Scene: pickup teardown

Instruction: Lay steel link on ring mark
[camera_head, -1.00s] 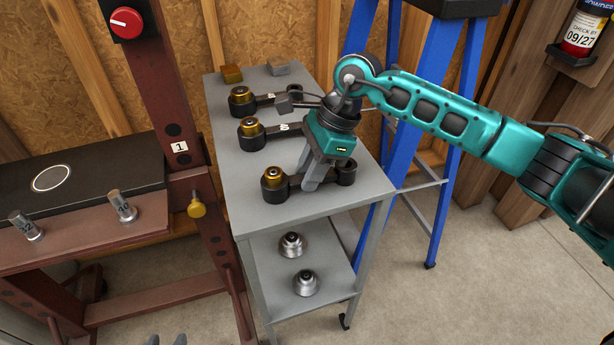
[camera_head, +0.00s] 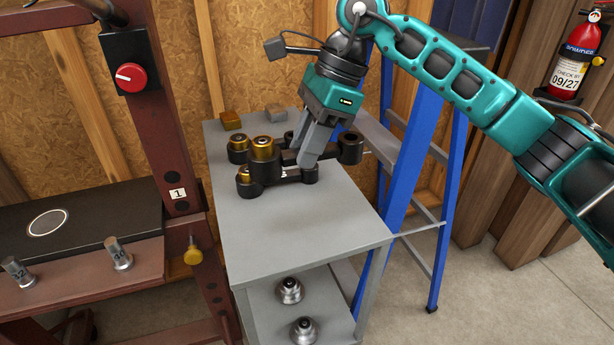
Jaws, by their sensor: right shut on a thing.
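My right gripper (camera_head: 308,152) is shut on a dark link with a brass-coloured bushing (camera_head: 264,160). It holds the link roughly level above the grey cart top. Two similar dark links lie on the cart behind and below it. One has its brass end (camera_head: 238,146) at the back left, and the nearer one (camera_head: 249,184) is partly covered by the held link. My left gripper is not in view.
The front of the cart top (camera_head: 290,235) is clear. A brown block (camera_head: 231,121) and a grey block (camera_head: 276,112) sit at its back. A dark red press post (camera_head: 172,130) stands between cart and plate. A blue ladder (camera_head: 405,180) is at the right.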

